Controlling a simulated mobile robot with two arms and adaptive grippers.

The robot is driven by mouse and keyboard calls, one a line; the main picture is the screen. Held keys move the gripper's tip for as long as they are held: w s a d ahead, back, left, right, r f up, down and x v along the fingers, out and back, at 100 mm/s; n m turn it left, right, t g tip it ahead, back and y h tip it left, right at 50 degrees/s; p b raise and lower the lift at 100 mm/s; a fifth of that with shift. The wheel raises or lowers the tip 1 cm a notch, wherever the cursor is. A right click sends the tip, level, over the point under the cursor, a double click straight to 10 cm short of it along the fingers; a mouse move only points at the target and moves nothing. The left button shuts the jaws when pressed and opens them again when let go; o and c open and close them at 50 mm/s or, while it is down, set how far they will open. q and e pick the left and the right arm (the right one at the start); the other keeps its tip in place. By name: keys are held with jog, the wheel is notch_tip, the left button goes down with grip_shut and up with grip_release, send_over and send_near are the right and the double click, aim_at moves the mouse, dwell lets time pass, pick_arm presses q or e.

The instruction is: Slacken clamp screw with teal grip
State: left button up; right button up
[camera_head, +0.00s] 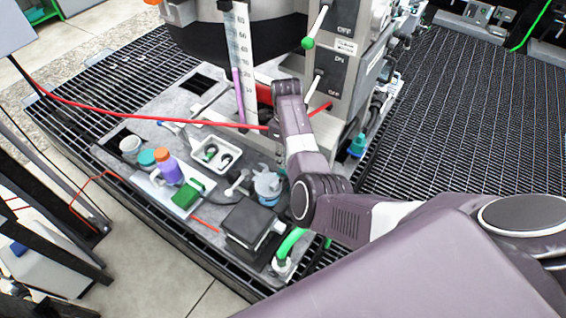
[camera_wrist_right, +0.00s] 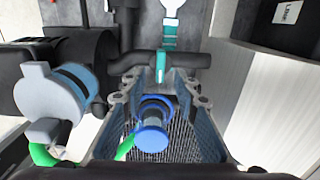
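A teal upright grip (camera_wrist_right: 160,66) stands in the upper middle of the right wrist view, against a dark horizontal pipe and below a pale rounded part. I take it for the clamp screw's grip; its thread is not visible. In the head view a teal-blue fitting (camera_head: 357,146) sits at the machine's right side; I cannot tell whether it is the same thing. The end of my right arm (camera_head: 289,90) is in front of the machine, but its fingers cannot be made out. No grasp on the teal grip is visible. My left gripper is out of view.
The wrist view shows a blue round fitting (camera_wrist_right: 152,140) with a green lever (camera_wrist_right: 126,146) and a pale blue cylinder (camera_wrist_right: 50,95). In the head view, a red hose (camera_head: 150,117) crosses the bench. A purple bottle (camera_head: 169,170) and a white tray (camera_head: 212,152) stand left.

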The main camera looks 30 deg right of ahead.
aim_at(285, 170)
jog(key=shift+f, duration=3.05)
jog(key=shift+w, duration=0.1)
grip_shut()
